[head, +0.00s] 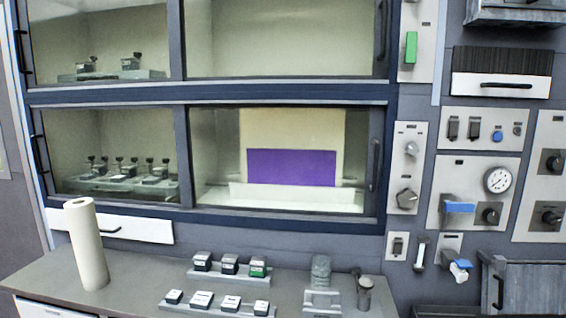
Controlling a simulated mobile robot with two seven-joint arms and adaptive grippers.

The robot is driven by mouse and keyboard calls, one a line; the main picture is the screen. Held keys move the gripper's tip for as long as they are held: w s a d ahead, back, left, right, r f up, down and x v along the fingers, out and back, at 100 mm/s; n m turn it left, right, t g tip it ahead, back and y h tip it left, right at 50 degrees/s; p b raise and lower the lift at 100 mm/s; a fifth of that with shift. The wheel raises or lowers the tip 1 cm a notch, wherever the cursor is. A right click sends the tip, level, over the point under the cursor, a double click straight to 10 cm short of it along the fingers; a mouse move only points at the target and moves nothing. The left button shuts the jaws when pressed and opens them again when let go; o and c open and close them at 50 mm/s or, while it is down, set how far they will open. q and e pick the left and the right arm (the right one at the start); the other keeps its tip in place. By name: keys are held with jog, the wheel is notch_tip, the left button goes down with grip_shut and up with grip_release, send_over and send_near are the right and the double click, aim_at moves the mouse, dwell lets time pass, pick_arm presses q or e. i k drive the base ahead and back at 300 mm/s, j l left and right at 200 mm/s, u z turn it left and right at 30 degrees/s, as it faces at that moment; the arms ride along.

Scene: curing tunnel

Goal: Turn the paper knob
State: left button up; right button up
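Several knobs show on the wall panels at the right, and their labels are too small to read, so I cannot tell which is the paper knob. A grey faceted knob (406,199) and a smaller light knob (411,149) sit on the narrow panel beside the lower window. A black round knob (489,215) is under the dial gauge (498,180). Two more dark knobs are at the far right, an upper one (553,162) and a lower one (548,216). Neither of my grippers is in view.
A white paper roll (88,243) stands on the grey counter (130,292). Small stamp-like blocks sit on two racks (228,275). Blue-handled levers (459,207) stick out from the right panels. A purple sheet (291,167) shows behind the lower window.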

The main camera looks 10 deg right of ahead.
aim_at(406, 199)
jog(key=i+l+z, duration=0.25)
jog(key=i, duration=0.15)
jog(key=i+z, duration=0.25)
jog(key=i, duration=0.15)
